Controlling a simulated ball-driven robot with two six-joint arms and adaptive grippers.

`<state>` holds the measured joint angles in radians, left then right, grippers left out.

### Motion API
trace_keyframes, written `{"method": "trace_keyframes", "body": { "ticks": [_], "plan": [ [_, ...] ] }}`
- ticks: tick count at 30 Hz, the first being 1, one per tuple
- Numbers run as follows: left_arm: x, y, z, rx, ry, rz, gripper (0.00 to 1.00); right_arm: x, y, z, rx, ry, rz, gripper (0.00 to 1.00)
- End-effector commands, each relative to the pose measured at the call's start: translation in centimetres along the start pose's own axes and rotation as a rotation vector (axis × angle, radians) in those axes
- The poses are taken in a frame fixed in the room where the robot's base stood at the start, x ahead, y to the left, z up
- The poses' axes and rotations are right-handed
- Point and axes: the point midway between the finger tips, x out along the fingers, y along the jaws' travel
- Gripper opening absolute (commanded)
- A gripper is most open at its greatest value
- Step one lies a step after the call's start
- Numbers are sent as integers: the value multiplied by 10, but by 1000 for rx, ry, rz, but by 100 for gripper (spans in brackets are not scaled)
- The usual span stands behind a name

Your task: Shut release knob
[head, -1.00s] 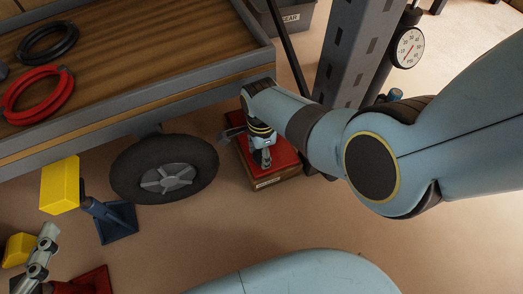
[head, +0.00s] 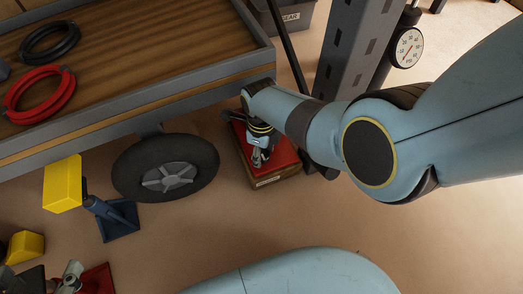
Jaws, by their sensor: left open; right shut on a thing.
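My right gripper (head: 260,158) reaches down from the right over a red base plate (head: 284,158) on a low wooden block beside the trailer wheel. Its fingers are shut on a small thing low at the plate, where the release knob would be. The knob itself is hidden by the fingers and wrist, so its setting cannot be seen.
A black wheel (head: 165,168) stands just left of the block, under a wood-decked trailer (head: 140,50). A grey upright post (head: 345,60) and a dial gauge (head: 408,47) are behind.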

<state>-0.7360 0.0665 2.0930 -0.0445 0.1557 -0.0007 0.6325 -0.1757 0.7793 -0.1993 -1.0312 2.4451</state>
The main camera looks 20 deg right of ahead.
Motion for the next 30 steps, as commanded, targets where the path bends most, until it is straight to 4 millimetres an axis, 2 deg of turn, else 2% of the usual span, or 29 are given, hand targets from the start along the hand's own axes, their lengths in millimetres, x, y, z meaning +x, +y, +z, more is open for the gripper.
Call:
{"method": "trace_keyframes", "body": {
  "ticks": [17,18,21,24,30],
  "plan": [
    [-1,0,3,-2,-8,-1,69,0,0,0,39,-1,0,12],
    [-1,0,3,-2,-7,-1,69,0,0,0,39,-1,0,46],
    [-1,0,2,-2,-4,-1,69,0,0,0,39,-1,0,59],
    [-1,0,0,-2,-2,-1,69,0,0,0,38,-1,0,69],
    [-1,0,0,-3,-1,-2,69,0,0,0,38,-1,0,69]
  ]
}}
